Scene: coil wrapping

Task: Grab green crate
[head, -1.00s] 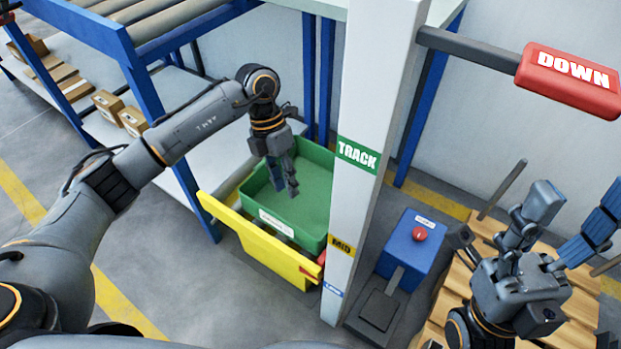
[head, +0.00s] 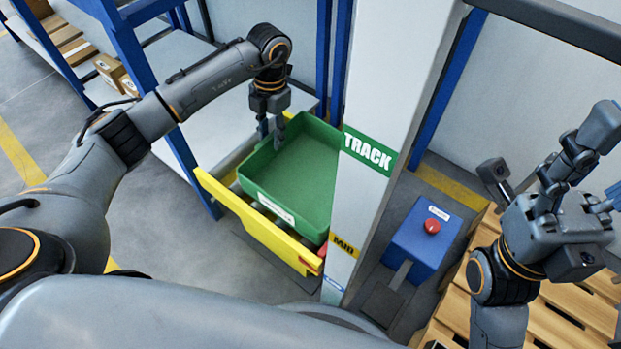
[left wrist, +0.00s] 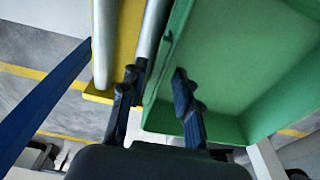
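The green crate (head: 300,180) sits in a yellow-fronted holder (head: 255,225), left of the white column. My left gripper (head: 270,138) is at the crate's far-left rim, pointing down. In the left wrist view its fingers (left wrist: 157,78) are spread apart: one lies over the green crate (left wrist: 240,65), the other on the outer side of its rim, near the yellow part (left wrist: 118,45). I cannot tell whether either finger touches the wall. My right gripper (head: 603,160) is at the right, away from the crate, with its fingers apart and partly cut off.
The white column (head: 390,110) with a green TRACK label stands right beside the crate. A blue box with a red button (head: 425,238) and a wooden pallet (head: 455,300) are to the right. A blue-framed rack (head: 135,60) stands behind my left arm.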

